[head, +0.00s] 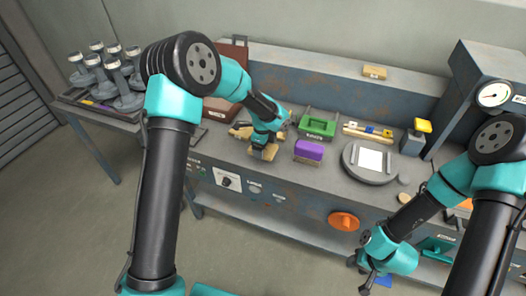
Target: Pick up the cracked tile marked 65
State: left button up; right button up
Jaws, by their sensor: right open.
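A white square tile-like piece (370,160) lies on a round grey plate (352,172) on the workbench. I cannot read a 65 or see a crack on it, so I cannot tell whether it is the cracked tile. My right gripper (362,278) is open, in front of the bench and lower in the picture than the plate, well apart from the white piece. My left gripper (261,153) is low over the bench, left of the purple block, near tan pieces. Its fingers are too small and hidden to tell open from shut.
A purple block (309,150), a green tray (318,127) and a yellow-topped grey block (414,138) stand around the plate. A gauge (494,94) sits on the cabinet at right. An orange knob (343,220) sticks out of the bench front. Metal stands (122,90) crowd the left side table.

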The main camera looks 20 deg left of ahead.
pick_arm(q)
jog(key=s+d+r, duration=0.1)
jog(key=s+d, duration=0.3)
jog(key=s, duration=1.1)
jog(key=shift+s+d+r, duration=0.15)
jog(key=shift+d, duration=0.05)
